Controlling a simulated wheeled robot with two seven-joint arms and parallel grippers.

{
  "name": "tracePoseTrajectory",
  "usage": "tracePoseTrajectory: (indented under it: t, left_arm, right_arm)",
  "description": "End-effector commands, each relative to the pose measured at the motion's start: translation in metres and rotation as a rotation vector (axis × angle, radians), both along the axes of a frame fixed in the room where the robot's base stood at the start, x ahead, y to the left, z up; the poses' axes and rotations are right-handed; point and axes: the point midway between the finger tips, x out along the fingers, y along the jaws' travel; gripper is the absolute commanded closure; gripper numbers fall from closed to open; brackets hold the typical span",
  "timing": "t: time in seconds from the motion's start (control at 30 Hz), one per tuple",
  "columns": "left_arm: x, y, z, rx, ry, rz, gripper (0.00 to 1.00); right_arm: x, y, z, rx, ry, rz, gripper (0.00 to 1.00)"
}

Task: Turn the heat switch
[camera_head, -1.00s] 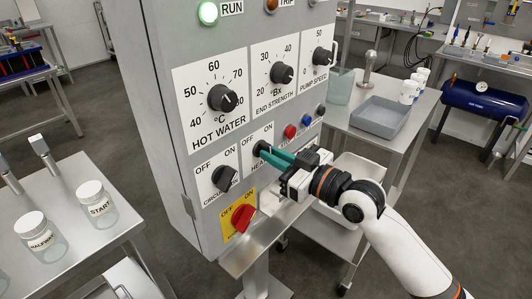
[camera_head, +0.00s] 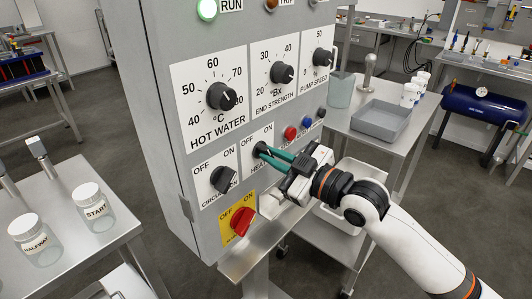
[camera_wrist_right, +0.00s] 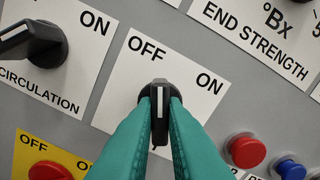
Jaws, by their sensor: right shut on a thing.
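The heat switch is a black rotary knob (camera_wrist_right: 160,104) with a white line, on a white plate marked OFF and ON. In the right wrist view its line points up between the two labels, nearer OFF. My right gripper (camera_head: 266,153) has its green fingers shut on the knob, one on each side. The fingers also show in the right wrist view (camera_wrist_right: 160,118). In the head view the gripper hides part of the switch and its HEAT label. My left gripper is in neither view.
The circulation switch (camera_head: 224,179) is left of the heat switch, and a red knob on a yellow plate (camera_head: 242,221) is below. Red (camera_head: 290,133) and blue (camera_head: 307,121) buttons sit to the right. A side table (camera_head: 361,145) stands behind my right arm.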

Motion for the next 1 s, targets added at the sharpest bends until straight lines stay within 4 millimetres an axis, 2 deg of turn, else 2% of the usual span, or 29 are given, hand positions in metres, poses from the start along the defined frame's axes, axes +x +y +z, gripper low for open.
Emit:
tracePoseTrajectory:
  t: [0.2, 0.4, 0.53, 0.7, 0.73, 0.87, 1.0]
  left_arm:
    - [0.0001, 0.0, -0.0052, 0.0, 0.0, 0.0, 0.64]
    - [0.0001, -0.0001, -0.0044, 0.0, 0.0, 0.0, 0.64]
    - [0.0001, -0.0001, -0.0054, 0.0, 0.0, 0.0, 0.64]
    - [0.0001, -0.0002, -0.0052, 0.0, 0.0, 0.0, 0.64]
    - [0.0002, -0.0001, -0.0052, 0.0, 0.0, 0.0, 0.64]
    - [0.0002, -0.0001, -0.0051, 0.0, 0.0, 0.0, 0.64]
    - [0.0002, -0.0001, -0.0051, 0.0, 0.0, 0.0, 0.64]
  right_arm:
    - [0.0004, -0.0006, -0.0009, -0.111, -0.148, 0.0, 1.0]
    - [0.0003, -0.0004, -0.0005, -0.11, -0.149, -0.001, 1.0]
    - [0.0004, -0.0004, -0.0003, -0.182, -0.247, -0.001, 1.0]
    - [0.0002, -0.0002, -0.0003, -0.174, -0.237, -0.001, 1.0]
    - [0.0002, -0.0002, -0.0003, -0.174, -0.237, -0.001, 0.88]
    - [0.0002, -0.0001, -0.0002, -0.173, -0.237, -0.001, 0.66]
    - [0.0001, -0.0001, -0.0001, -0.172, -0.236, -0.001, 0.64]
